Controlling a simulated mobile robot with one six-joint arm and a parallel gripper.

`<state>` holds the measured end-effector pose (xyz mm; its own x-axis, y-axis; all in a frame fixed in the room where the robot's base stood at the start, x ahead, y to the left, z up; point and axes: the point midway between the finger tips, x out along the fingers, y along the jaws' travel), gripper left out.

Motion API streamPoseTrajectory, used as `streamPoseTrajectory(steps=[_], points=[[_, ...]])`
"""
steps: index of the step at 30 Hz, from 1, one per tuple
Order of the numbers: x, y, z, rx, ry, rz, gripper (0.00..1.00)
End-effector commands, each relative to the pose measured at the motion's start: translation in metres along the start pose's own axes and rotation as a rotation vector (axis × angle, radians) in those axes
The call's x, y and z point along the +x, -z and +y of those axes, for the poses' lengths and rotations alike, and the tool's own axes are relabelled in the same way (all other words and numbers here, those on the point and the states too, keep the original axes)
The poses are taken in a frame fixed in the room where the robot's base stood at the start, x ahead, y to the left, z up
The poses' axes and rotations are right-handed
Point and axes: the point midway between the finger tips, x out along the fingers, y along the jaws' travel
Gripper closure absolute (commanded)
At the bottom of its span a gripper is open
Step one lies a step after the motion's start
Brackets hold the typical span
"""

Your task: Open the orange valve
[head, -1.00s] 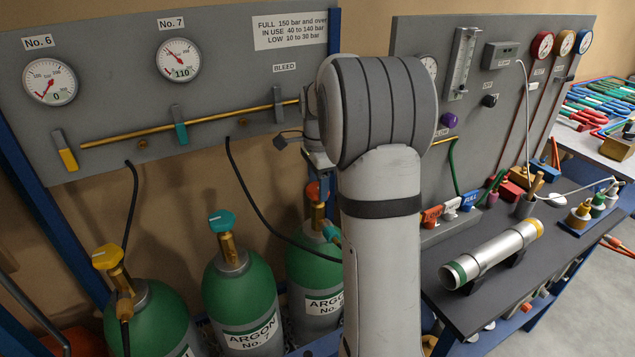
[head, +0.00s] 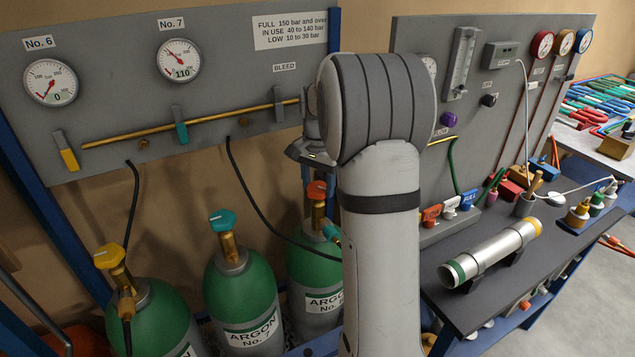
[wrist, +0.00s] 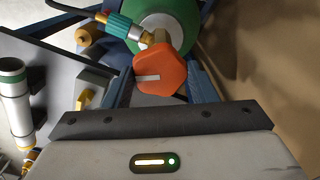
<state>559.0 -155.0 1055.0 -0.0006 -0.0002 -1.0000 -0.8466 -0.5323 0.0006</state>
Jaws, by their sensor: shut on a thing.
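The orange valve (head: 317,190) is a knob on the brass neck of the third green cylinder (head: 308,262), partly behind my arm in the head view. In the wrist view the orange valve (wrist: 160,72) is a faceted knob with a white mark toward its left side. My gripper (wrist: 162,84) has its dark fingers on both sides of the knob and is shut on it. In the head view, my gripper's body shows just above the knob; its fingers are hard to make out there. A green-and-brass hose fitting (wrist: 125,28) sits beside the knob.
Cylinders with teal (head: 222,221) and yellow (head: 109,257) knobs stand to the left. A black hose (head: 262,215) hangs down to the third cylinder. A brass pipe and gauge panel (head: 110,100) is behind. A bench with a silver tube (head: 490,253) is at right.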

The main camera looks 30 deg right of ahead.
Motion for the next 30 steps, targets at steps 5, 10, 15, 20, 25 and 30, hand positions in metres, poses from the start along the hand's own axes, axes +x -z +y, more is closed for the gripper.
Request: streamPoseTrajectory(steps=[5, 10, 15, 20, 25, 30], points=[[-0.0008, 0.0004, -0.0004, -0.012, 0.001, 0.002, 0.71], [-0.0008, 0.0003, -0.0005, -0.013, 0.001, 0.002, 0.71], [-0.0008, 0.0002, -0.0006, -0.013, 0.001, 0.002, 0.43], [-0.0005, 0.0, -0.0005, -0.012, 0.001, 0.001, 0.3], [-0.0003, -0.0001, -0.0005, -0.011, 0.001, 0.001, 0.26], [-0.0038, 0.0, -0.0007, -0.011, 0.001, 0.001, 0.26]])
